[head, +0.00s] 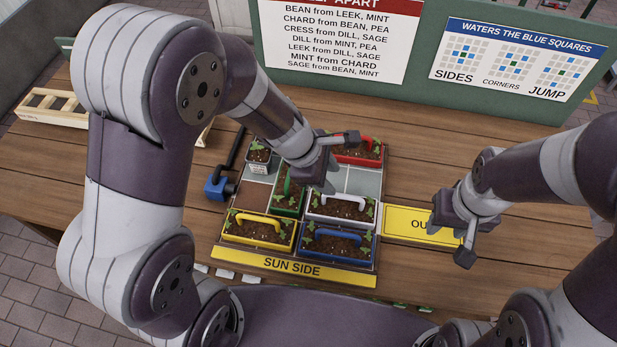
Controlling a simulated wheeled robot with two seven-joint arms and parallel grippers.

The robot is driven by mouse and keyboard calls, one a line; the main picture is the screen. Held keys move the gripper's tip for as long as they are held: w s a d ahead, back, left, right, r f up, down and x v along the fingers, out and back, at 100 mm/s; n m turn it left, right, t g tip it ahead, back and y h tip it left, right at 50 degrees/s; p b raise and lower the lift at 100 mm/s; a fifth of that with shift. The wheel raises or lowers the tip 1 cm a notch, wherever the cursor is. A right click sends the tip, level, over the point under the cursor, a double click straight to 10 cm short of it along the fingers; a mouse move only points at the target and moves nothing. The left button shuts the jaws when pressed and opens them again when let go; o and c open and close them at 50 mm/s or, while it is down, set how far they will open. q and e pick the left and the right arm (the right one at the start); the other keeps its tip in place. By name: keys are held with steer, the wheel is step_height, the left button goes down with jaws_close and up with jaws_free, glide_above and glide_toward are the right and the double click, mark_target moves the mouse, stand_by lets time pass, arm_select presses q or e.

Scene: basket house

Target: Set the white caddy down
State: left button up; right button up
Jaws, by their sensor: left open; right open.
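The white caddy (324,209) holds dark soil and green seedlings and has a pale handle over it. It sits in the planting tray (359,180), behind the blue caddy (318,246) and to the right of the green caddy (291,192). My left gripper (326,184) is open just above and behind the white caddy, apart from its handle as far as I can tell. My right gripper (461,236) is open and empty over the yellow OUT plate (400,222), whose lettering it partly covers.
A yellow caddy (232,229) sits front left in the tray, a red caddy (371,151) at the back right, and a small pot (258,167) at the back left. A blue-headed tool (219,187) lies left of the tray. Sign boards (508,62) stand behind. The table's right side is clear.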

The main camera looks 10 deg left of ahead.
arm_select(q)
steer(key=s+a+r+m+y, duration=0.1)
steer(key=s+a+m+y, duration=0.1)
steer(key=s+a+m, duration=0.2)
steer(key=s+a+r+m+y, duration=0.1)
steer(key=s+a+m+y, duration=0.1)
steer(key=a+m, duration=0.7)
steer(key=s+m, duration=0.1)
steer(key=m, duration=0.4)
steer(key=shift+s+a+g, duration=0.35)
steer(key=shift+s+g, duration=0.05)
